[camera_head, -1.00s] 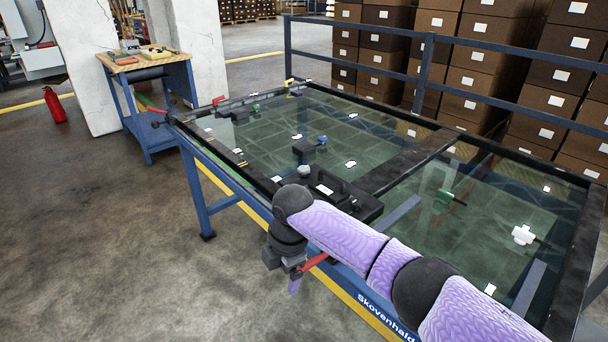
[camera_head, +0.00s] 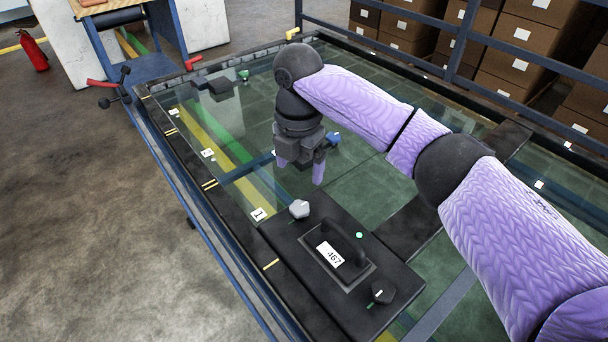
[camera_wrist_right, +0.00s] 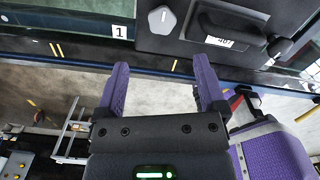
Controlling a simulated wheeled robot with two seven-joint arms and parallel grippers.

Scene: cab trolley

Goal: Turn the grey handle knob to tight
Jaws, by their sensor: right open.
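The grey knob (camera_head: 299,209) has a white mark and sits at the left corner of a black plate (camera_head: 340,215). In the wrist view the grey knob (camera_wrist_right: 162,19) is ahead of the fingers, roughly between their lines. My right gripper (camera_head: 300,173) is open and empty, its purple fingers pointing down above the glass just beyond the knob and apart from it. The wrist view shows the same fingers (camera_wrist_right: 160,66) spread. My left gripper is in no view.
A black handle labelled 467 (camera_head: 357,242) and a darker knob (camera_head: 382,292) with a green mark share the plate. A blue knob (camera_head: 332,138) stands near my gripper. A blue railing (camera_head: 455,55) and stacked boxes (camera_head: 515,60) stand behind. A red lever (camera_head: 103,84) sticks out at left.

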